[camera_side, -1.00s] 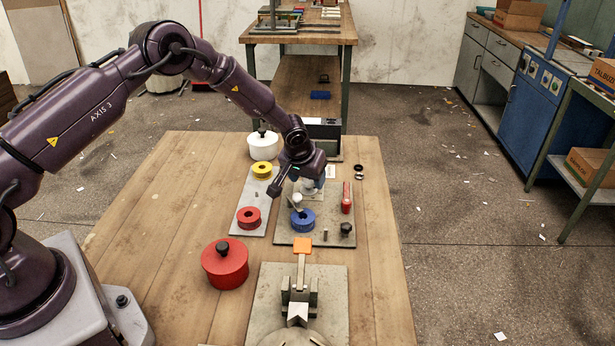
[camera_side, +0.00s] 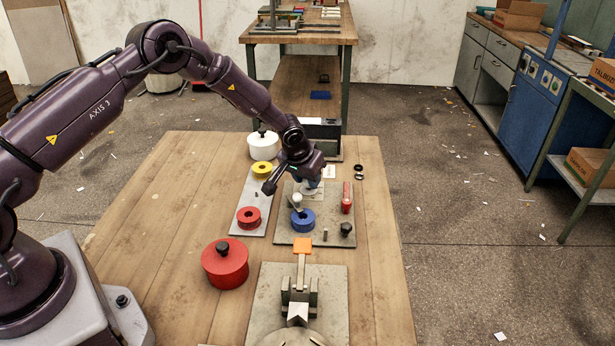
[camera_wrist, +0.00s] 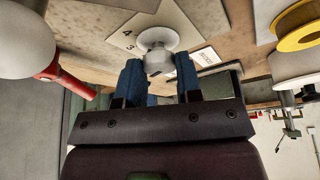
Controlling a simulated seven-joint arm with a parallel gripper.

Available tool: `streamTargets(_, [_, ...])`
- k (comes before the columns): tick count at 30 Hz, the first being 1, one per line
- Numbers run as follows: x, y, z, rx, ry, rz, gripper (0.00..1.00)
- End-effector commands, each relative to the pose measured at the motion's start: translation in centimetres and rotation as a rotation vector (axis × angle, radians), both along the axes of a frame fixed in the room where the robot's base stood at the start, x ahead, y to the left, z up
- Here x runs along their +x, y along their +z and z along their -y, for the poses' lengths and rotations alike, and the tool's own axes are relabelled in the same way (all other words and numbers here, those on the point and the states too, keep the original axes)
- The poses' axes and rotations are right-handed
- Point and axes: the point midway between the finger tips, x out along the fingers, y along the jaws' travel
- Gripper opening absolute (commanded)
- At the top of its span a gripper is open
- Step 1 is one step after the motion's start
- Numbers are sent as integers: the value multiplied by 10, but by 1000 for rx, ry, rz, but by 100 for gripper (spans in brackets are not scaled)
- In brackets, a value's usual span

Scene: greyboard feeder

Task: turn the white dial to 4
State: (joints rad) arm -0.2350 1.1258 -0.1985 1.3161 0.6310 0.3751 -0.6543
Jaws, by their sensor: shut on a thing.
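The white dial (camera_wrist: 157,40) shows in the wrist view as a pale round disc on a grey stem, at a pale plate (camera_wrist: 180,22) printed with numbers, 4 and 3 readable to its left. My gripper (camera_wrist: 160,72) has its two blue fingers on either side of the dial and is shut on it. In the side view my gripper (camera_side: 311,184) is over the back of the grey board (camera_side: 283,237) and hides the dial. I cannot make out a pointer on the dial or which number it marks.
Near my gripper stand a white ball knob (camera_side: 297,198), a blue ring (camera_side: 303,219) and a red handle (camera_side: 346,197). A yellow ring (camera_side: 262,169) and red ring (camera_side: 249,217) lie left. A red lidded pot (camera_side: 225,264) stands in front; bare wood lies right.

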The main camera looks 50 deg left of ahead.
Motion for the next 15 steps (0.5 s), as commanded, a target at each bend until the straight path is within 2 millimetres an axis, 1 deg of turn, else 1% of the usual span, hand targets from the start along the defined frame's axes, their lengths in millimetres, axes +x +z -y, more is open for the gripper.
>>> streamTargets(5, [-1,0,-1,-4,-132,-1,9])
streamTargets(15, [-1,0,-4,-6,-452,-1,9])
